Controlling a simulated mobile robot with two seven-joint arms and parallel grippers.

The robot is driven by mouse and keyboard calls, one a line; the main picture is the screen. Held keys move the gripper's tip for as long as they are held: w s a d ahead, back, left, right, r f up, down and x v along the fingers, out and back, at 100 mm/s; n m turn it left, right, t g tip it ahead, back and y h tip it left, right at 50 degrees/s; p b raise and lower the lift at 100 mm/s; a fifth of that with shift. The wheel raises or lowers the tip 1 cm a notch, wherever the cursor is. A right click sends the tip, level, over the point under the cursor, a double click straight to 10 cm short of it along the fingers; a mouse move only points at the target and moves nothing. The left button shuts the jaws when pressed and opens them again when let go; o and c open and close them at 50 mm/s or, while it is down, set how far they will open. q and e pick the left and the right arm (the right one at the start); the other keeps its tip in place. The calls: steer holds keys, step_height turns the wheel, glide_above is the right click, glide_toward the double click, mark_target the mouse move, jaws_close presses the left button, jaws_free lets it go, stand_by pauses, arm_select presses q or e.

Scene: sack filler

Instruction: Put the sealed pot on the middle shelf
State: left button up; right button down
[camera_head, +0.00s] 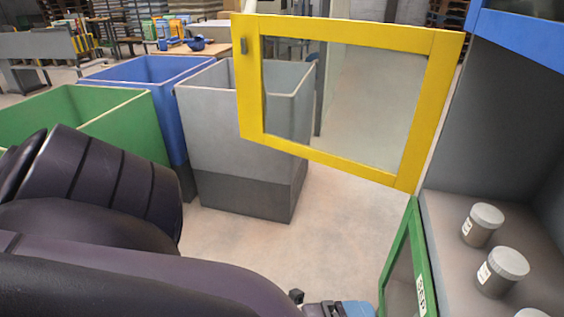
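Two grey lidded pots with white labels, a farther one (482,225) and a nearer one (502,272), stand upright on a grey cabinet shelf (444,222) at the right. The lid of a third pot (532,313) shows at the bottom edge. I cannot tell which of them is the sealed pot the task names. The shelf lies between a blue frame above and a green door below, beside an open yellow-framed glass door (342,96). My dark arm fills the lower left. Neither gripper can be made out.
The green-framed door (411,262) stands out at the lower right. A green bin (128,122), a blue bin (172,108) and a grey bin (238,140) stand at left and middle. Bare floor (335,220) lies between bins and cabinet. A small blue-grey part at the bottom edge is unclear.

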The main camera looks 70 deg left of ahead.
arm_select(q)
steer(key=s+a+f+n+g+y, duration=0.3)
steer(key=s+f+n+g, duration=0.3)
steer(key=s+f+n, duration=0.5)
steer(key=s+a+n, duration=0.1)
steer(key=n, duration=0.3)
steer(key=shift+s+g, duration=0.3)
steer(key=shift+s, duration=0.1)
arm_select(e)
steer(key=shift+w+r, duration=0.1)
arm_select(q)
steer(key=shift+a, duration=0.1)
step_height(320, 180, up, 10)
steer(key=n+t+p, duration=0.1)
steer(key=p, duration=1.3)
steer(key=shift+s+a+n+y+p, duration=0.25)
steer(key=shift+a+n+y+p, duration=0.1)
steer(key=shift+a+n+y, duration=0.1)
arm_select(e)
step_height(320, 180, up, 10)
steer(key=m+t, duration=0.1)
steer(key=shift+s+d+m+h, duration=0.3)
steer(key=shift+d, duration=0.15)
arm_select(q)
steer(key=shift+c, duration=0.3)
